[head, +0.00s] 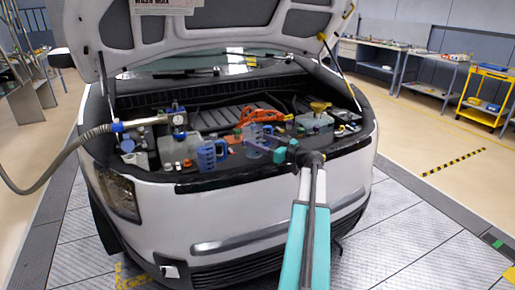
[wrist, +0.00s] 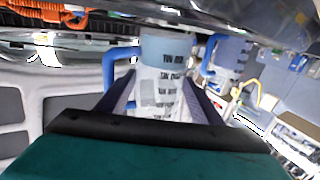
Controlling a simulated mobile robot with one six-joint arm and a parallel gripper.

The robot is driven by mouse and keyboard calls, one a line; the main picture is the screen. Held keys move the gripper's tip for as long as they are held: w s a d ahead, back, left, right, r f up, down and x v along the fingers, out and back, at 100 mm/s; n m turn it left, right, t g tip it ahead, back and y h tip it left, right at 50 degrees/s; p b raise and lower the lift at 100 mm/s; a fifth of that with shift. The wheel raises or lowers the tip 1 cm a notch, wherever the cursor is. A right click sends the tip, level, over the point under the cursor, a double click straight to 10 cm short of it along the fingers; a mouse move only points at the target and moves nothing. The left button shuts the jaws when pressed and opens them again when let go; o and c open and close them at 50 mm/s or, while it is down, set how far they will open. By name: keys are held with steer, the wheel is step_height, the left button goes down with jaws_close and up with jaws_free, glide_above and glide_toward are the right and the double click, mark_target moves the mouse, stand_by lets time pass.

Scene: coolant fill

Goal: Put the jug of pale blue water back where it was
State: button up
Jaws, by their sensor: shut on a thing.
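The jug of pale blue water (head: 253,138) is above the front of the car's engine bay. It is clear, with a blue handle and dark markings. My gripper (head: 262,148) is shut on it, coming from the right. In the wrist view the jug (wrist: 163,82) sits between my two dark fingers, its handle to the left and pale blue water at one end. That view is inverted. Whether its base touches anything I cannot tell. A second jug (head: 207,155) with a blue handle stands to the left on the front edge; it also shows in the wrist view (wrist: 231,54).
Left of the second jug are a white tank (head: 176,148) and a gauge (head: 178,118) on a grey hose (head: 70,148). Orange cables (head: 260,116) lie behind the held jug. The raised hood (head: 215,25) hangs overhead. A yellow cart (head: 490,95) stands far right.

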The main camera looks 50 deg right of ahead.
steer(key=shift+w, duration=0.5)
steer(key=shift+w+f, duration=0.2)
steer(key=shift+f, duration=1.6)
steer(key=o, duration=1.5)
steer(key=shift+f, duration=0.15)
steer(key=shift+c, duration=0.2)
